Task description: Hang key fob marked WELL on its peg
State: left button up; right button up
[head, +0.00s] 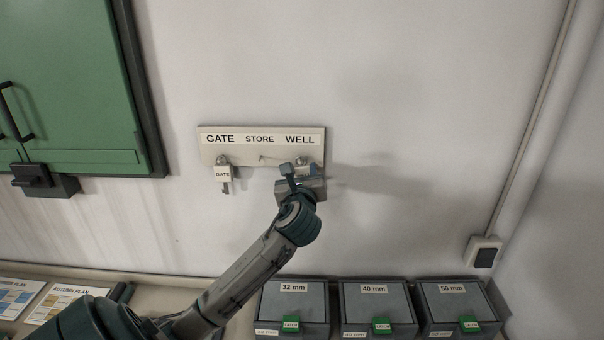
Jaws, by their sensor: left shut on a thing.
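The key board (210,154) is on the wall, with the labels GATE, STORE and WELL from left to right. My left gripper (301,176) is at the board's lower right, under the WELL label, and is shut on a key fob. Only a little of the fob (303,161) shows above the jaws, at the WELL peg; its lettering is mostly covered. I cannot tell whether its ring is around the peg. A fob marked GATE (222,174) hangs with its key under the GATE label. The STORE peg (262,157) is bare. My right gripper is out of view.
A green cabinet (75,80) is on the wall at left, with a dark latch box (45,180) below. Boxes marked 32 mm (293,302), 40 mm (375,300) and 50 mm (453,300) stand below. A conduit and switch (484,252) are at right. Wall around the board is clear.

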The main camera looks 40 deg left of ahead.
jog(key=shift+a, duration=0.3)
pick_arm(q)
jog(key=o, duration=1)
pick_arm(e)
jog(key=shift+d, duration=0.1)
pick_arm(q)
jog(key=shift+s+d+f, duration=0.1)
jog(key=shift+s, duration=0.05)
jog(key=b+v, duration=0.4)
jog(key=v, duration=0.6)
jog(key=shift+s+d, duration=0.2)
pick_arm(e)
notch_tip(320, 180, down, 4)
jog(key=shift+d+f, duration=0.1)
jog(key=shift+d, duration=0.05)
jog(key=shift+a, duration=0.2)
